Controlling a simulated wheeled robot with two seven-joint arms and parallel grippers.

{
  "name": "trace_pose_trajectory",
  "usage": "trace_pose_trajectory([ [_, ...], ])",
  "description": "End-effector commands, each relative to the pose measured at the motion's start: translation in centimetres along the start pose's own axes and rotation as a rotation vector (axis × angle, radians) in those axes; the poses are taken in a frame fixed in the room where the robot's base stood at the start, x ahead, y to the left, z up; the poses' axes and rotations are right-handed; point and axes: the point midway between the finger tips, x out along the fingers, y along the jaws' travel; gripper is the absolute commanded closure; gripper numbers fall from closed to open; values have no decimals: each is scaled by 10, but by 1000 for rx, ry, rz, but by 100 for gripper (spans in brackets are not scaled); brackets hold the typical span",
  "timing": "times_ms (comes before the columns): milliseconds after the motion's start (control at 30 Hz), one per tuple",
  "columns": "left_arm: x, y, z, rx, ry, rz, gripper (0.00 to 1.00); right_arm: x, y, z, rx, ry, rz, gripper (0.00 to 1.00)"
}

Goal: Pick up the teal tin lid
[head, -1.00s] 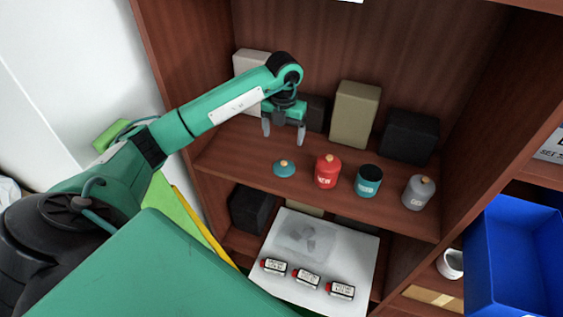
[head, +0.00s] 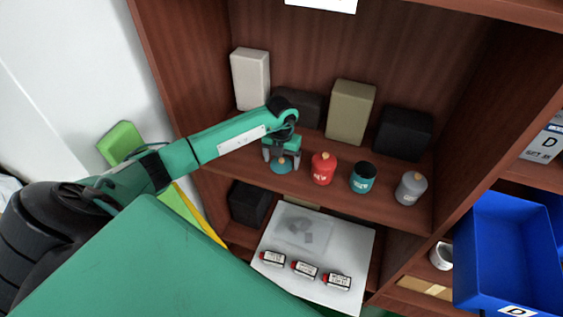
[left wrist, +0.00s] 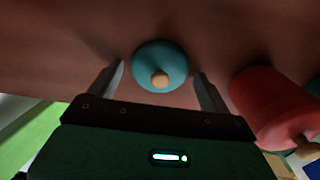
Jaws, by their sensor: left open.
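The teal tin lid (head: 281,168) is a round lid with a light wooden knob, lying on the shelf board left of the red tin. It also shows in the left wrist view (left wrist: 160,66), with its knob toward the camera. My left gripper (head: 282,163) is open above the lid, one finger on each side of it. In the left wrist view the fingers (left wrist: 160,84) stand apart with the lid between and a little beyond them. The open teal tin (head: 363,178) stands right of the red tin and has no lid. My right gripper is not in view.
The red tin (head: 323,168) stands close to the right of my left gripper. A grey tin (head: 410,188) stands farther right. Several boxes, among them an olive one (head: 350,112), stand at the back. Below is a white tray (head: 345,250) with small bottles. A blue bin (head: 510,250) is at right.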

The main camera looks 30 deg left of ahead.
Motion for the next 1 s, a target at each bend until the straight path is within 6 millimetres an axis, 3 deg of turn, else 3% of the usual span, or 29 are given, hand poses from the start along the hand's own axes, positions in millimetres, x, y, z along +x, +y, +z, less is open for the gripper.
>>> trace_pose_trajectory([
  [133, 0, 0, 0, 0, -1, 0, 21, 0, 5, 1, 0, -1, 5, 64],
  [400, 0, 0, 0, 0, 0, 0, 73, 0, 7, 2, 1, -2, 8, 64],
  [433, 0, 0, 0, 0, 0, 1, 75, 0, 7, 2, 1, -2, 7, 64],
  [533, 1, 0, -1, 0, 2, 1, 79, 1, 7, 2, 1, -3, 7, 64],
  [1000, 1, 0, -2, 1, 8, 3, 80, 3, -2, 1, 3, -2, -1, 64],
])
